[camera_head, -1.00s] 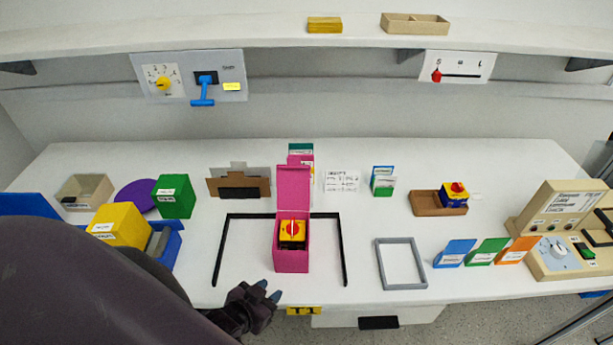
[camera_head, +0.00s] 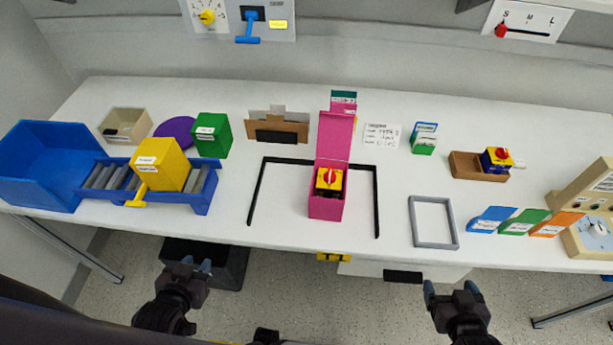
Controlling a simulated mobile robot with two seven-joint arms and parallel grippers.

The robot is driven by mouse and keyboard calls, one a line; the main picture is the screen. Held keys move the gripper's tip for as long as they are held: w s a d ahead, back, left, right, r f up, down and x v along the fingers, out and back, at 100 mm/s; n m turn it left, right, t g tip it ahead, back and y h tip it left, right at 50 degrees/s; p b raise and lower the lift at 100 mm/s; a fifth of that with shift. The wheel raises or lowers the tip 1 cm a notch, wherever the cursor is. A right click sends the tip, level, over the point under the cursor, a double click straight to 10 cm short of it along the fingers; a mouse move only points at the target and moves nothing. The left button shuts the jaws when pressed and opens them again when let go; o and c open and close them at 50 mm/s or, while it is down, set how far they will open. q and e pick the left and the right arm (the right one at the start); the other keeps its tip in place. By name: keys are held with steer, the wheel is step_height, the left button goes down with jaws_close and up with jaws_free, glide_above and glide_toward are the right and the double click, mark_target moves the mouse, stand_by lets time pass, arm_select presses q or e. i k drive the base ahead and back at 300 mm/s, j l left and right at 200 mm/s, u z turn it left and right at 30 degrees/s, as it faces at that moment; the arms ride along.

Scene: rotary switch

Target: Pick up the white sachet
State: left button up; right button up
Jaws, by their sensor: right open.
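I cannot make out a white sachet for certain in this view. A flat white printed sheet (camera_head: 382,136) lies on the table right of the pink box. The open pink box (camera_head: 327,202), lid raised, holds a yellow block with a red rotary switch (camera_head: 329,180). My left gripper (camera_head: 196,265) is in front of the table's front edge at the lower left, apart from everything on the table; its jaw gap is unclear. My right gripper (camera_head: 450,288) is open and empty in front of the table at the lower right.
A blue bin (camera_head: 45,165), a blue roller tray with a yellow box (camera_head: 160,165), and a green box (camera_head: 212,135) fill the left. A grey frame (camera_head: 433,222), coloured cards and a control panel (camera_head: 590,235) stand right.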

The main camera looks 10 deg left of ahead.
mark_target(519, 163)
steer(key=z, duration=1.25)
steer(key=u, duration=0.7)
steer(key=l+u, duration=0.2)
steer(key=u, duration=0.15)
steer(key=l+u, duration=0.2)
steer(key=u, duration=0.15)
steer(key=l+u, duration=0.35)
steer(key=k+l+u, duration=0.15)
steer(key=l+u, duration=0.15)
steer(key=k+l+u, duration=0.15)
steer(key=l+u, duration=0.15)
steer(key=k+l+u, duration=0.4)
steer(key=k+l, duration=0.15)
steer(key=l, duration=0.15)
steer(key=k+l+u, duration=0.15)
steer(key=k+l, duration=0.45)
